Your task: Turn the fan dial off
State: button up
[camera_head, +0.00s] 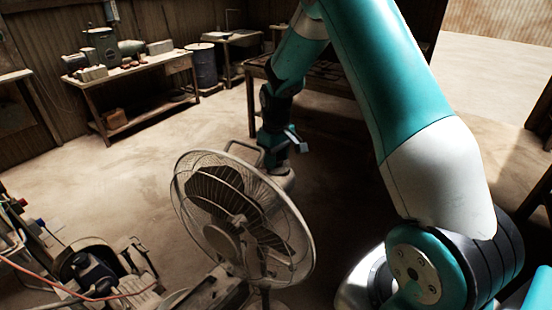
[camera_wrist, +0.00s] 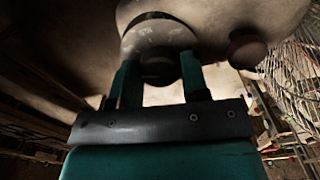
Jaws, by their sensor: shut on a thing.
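The standing fan (camera_head: 240,218) is in the middle of the head view, its round wire cage tilted toward me. Its motor housing (camera_head: 282,178) shows behind the cage. In the wrist view the pale housing (camera_wrist: 215,15) fills the top. The round fan dial (camera_wrist: 157,68) sticks out from it, in shadow. My gripper (camera_wrist: 159,60) has one finger on each side of the dial and is shut on it. In the head view my gripper end is behind the fan, by the housing; the dial is hidden there. The dial's setting cannot be read.
A second rounded knob (camera_wrist: 247,50) sits on the housing right of my fingers, near the wire cage (camera_wrist: 292,70). A workbench (camera_head: 135,75) stands at the back left, beside a dark drum (camera_head: 203,68). Machinery (camera_head: 95,275) fills the lower left. The floor (camera_head: 110,170) between is clear.

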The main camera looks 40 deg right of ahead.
jog(key=shift+n, duration=1.9)
jog(key=o, duration=0.9)
jog(key=shift+o, duration=0.2)
notch_tip(320, 180, up, 17)
jog(key=b, duration=0.3)
jog(key=shift+r, duration=0.2)
jog(key=shift+d, duration=0.1)
